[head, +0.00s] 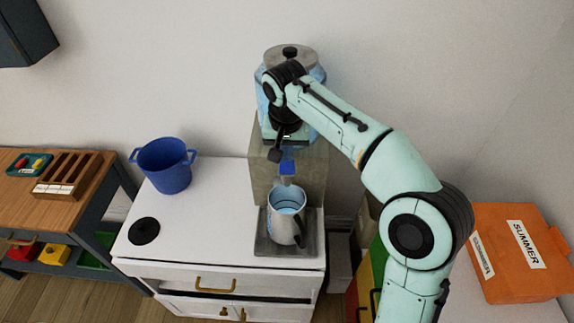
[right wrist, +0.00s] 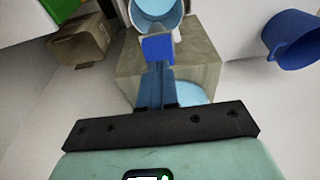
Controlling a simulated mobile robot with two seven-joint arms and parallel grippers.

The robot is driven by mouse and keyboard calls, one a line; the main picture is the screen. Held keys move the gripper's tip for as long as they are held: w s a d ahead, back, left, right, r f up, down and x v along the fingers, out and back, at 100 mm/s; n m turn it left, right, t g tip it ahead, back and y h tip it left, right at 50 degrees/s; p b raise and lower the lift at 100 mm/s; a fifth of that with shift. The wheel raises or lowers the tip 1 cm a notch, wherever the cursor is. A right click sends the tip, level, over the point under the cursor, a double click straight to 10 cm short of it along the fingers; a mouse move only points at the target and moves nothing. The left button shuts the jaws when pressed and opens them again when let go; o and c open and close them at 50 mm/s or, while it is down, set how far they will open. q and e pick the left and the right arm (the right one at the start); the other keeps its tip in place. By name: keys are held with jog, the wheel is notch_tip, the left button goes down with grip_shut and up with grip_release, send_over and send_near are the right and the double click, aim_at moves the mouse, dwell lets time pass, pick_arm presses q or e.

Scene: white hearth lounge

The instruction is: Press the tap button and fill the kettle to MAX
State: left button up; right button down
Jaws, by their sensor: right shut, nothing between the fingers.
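The metal kettle (head: 302,228) stands upright, without a lid, on the tray under the tap. Pale blue water (head: 287,199) shows inside it, but I cannot read the MAX mark. The blue tap button (head: 287,168) sits on the front of the stone dispenser (head: 262,180), above the kettle. My right gripper (head: 277,155) is shut and empty, its tips close to the button. In the right wrist view the shut fingers (right wrist: 156,78) point at the button (right wrist: 157,48), with the kettle (right wrist: 157,22) beyond. I cannot tell whether they touch the button. My left gripper is out of view.
A clear water tank (head: 318,78) tops the dispenser. A blue pot (head: 165,167) and a round black lid (head: 144,231) are on the white cabinet (head: 205,225). An orange box (head: 515,265) is at the right, a wooden bench (head: 85,195) at the left.

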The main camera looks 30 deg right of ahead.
aim_at(287, 166)
jog(key=shift+f, duration=0.1)
dwell(0.3)
jog(key=shift+f+b, duration=0.45)
jog(key=shift+f, duration=0.5)
dwell(6.7)
